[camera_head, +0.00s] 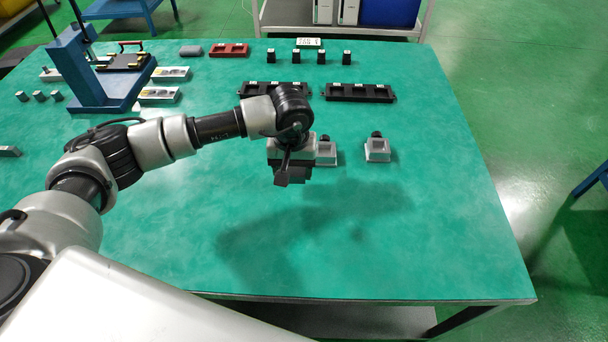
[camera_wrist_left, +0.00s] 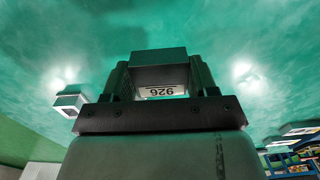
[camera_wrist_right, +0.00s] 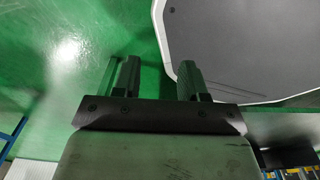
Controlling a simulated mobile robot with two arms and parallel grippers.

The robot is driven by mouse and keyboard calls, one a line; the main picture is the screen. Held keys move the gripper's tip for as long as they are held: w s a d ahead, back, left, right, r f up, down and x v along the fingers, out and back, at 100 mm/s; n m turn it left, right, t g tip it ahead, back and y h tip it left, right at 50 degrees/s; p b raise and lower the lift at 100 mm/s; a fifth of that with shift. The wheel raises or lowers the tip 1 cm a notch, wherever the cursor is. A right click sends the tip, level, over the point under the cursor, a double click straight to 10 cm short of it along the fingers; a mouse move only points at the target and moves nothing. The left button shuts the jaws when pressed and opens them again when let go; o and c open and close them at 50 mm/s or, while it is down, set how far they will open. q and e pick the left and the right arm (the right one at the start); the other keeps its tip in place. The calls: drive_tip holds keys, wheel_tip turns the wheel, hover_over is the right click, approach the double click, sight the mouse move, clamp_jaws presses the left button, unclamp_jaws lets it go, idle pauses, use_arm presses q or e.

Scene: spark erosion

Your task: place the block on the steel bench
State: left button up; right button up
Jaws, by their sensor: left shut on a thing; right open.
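My left gripper (camera_head: 292,172) is above the middle of the bench with the green top (camera_head: 440,230). In the left wrist view its two fingers are shut on a dark grey block (camera_wrist_left: 160,62) with a white label reading 926, which appears upside down. In the head view the arm and gripper largely hide the block. The block appears to be held clear of the green top, but its exact height cannot be told. My right gripper (camera_wrist_right: 158,78) is open and empty, away from the bench top, over the green floor.
Two grey blocks with black knobs (camera_head: 377,150) (camera_head: 326,152) stand close to the left gripper. Two black trays (camera_head: 360,93) (camera_head: 273,89) and several small black pieces (camera_head: 322,57) lie behind. A blue press-like stand (camera_head: 85,75) is at the left. The front and right of the top are clear.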

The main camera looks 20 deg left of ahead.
sight(306, 189)
use_arm(q)
drive_tip(key=shift+w+d+f, duration=0.75)
drive_tip(key=shift+w+d, duration=0.2)
drive_tip(key=shift+d, duration=0.15)
wheel_tip(306, 189, down, 3)
drive_tip(key=shift+f+p, duration=0.2)
drive_tip(key=shift+p, duration=0.3)
drive_tip(key=shift+f, duration=0.35)
drive_tip(key=shift+w, duration=0.1)
use_arm(e)
drive_tip(key=shift+w+a+r, duration=0.1)
drive_tip(key=shift+w+r, duration=0.3)
drive_tip(key=shift+r, duration=0.25)
use_arm(q)
drive_tip(key=shift+f, duration=0.2)
drive_tip(key=o, duration=1.3)
drive_tip(key=shift+c, duration=0.2)
use_arm(e)
drive_tip(key=shift+f, duration=0.15)
use_arm(q)
drive_tip(key=shift+r, duration=0.15)
